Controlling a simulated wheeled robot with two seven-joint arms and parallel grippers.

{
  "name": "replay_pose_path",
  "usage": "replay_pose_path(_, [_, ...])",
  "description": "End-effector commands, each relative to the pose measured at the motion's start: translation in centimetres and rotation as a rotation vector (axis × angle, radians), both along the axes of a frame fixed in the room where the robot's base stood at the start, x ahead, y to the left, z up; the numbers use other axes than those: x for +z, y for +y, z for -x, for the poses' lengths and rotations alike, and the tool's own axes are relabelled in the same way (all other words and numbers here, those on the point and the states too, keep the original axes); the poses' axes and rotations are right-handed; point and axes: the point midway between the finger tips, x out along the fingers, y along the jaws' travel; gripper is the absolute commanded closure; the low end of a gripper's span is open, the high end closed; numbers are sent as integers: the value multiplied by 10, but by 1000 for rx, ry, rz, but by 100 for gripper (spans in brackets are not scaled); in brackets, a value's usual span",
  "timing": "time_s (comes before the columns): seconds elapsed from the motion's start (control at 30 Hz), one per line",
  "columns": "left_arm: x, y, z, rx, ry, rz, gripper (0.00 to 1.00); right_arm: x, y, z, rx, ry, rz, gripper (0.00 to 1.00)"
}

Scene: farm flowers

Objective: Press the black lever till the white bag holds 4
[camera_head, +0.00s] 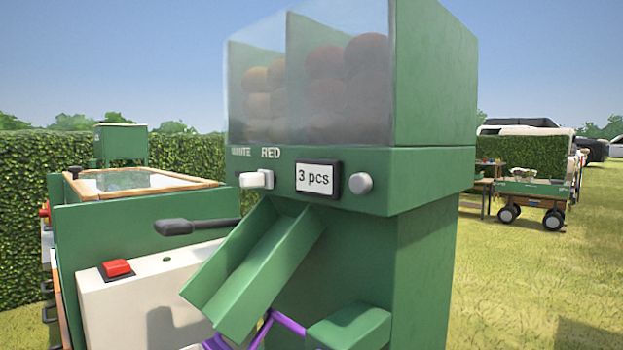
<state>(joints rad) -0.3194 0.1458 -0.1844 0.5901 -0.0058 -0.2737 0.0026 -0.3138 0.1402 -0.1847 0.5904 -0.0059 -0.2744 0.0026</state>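A green dispenser (430,180) stands in the middle, with a clear two-part hopper (310,85) holding several round reddish and orange-brown items. Its labels read WHITE and RED, and its display (317,179) reads "3 pcs". The black lever (183,227) sticks out to the left, roughly level, behind the empty-looking green chute (257,265). Purple strips (288,322) show below the chute at the bottom edge. No white bag can be clearly made out and its contents are hidden. Neither of my grippers shows.
A white switch (257,179) and a grey knob (360,183) flank the display. At left, a white box with a red button (116,268) stands before a green cabinet (150,222). A cart (535,194) and open grass lie to the right.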

Motion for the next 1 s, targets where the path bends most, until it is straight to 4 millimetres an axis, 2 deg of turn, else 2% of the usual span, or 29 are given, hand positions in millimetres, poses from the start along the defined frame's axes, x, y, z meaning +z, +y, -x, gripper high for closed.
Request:
replay_pose_path(0.4, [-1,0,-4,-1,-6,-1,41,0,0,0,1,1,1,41])
replay_pose_path(0.47, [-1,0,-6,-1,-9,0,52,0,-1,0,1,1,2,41])
replay_pose_path(0.6, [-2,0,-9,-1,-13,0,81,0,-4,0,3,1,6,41])
replay_pose_path(0.7, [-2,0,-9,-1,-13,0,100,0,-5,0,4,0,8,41])
replay_pose_path(1.0, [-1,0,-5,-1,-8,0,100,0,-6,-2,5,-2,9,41])
